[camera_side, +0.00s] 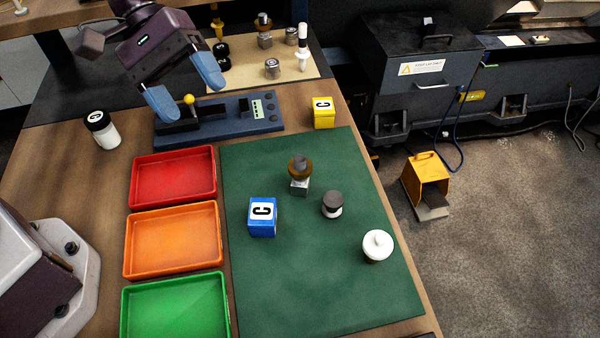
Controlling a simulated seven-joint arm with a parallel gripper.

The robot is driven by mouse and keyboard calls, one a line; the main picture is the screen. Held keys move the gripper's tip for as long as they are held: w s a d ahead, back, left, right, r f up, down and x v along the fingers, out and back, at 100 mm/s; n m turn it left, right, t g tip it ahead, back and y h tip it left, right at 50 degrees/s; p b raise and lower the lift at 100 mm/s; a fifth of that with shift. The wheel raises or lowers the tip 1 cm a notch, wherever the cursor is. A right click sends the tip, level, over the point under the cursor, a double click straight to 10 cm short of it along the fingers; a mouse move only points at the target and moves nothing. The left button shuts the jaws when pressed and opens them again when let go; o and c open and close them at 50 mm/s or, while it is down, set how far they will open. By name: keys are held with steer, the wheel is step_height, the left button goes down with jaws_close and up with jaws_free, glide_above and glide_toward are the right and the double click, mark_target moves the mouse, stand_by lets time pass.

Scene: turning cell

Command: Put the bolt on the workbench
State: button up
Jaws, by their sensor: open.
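I cannot tell surely which piece is the bolt. A metal piece (300,187) with a square lower part, a brass-coloured ring and a grey round top stands upright on the green mat (290,285). A similar small piece (264,39) stands on the beige board at the back. The wooden workbench (60,165) lies beneath. My gripper (185,87) is open, its two blue fingertips apart above the blue fixture (234,112). The fixture's yellow ball knob (189,99) shows between and just below the fingertips; contact cannot be told.
Red (172,177), orange (172,240) and green (175,305) trays line the mat's left side. A blue C block (262,220), a dark-topped piece (332,205) and a white-topped piece (377,247) stand on the mat. A yellow block (323,113) and a black-lidded jar (103,130) stand nearby.

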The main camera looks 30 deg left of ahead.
steer(key=w+d+f+n+t+h, duration=0.1)
steer(key=w+d+f+n+h, duration=0.15)
steer(key=f, duration=0.25)
steer(key=w+d+f+n+h, duration=0.2)
steer(key=w+f+n+h, duration=0.1)
steer(key=f+n, duration=0.15)
steer(key=n+t+h, duration=0.3)
steer(key=n+t, duration=0.2)
steer(key=n, duration=0.1)
glide_toward(310, 168)
steer(key=x, duration=0.2)
steer(key=shift+w+d+f, duration=0.15)
steer(key=shift+w+d, duration=0.1)
steer(key=shift+n, duration=0.3)
steer(key=x, duration=0.7)
steer(key=shift+s+d+f, duration=0.15)
steer(key=shift+d+f, duration=0.1)
steer(key=shift+f, duration=0.1)
steer(key=shift+c, duration=0.5)
steer(key=shift+r, duration=0.1)
jaws_close()
steer(key=shift+r, duration=0.1)
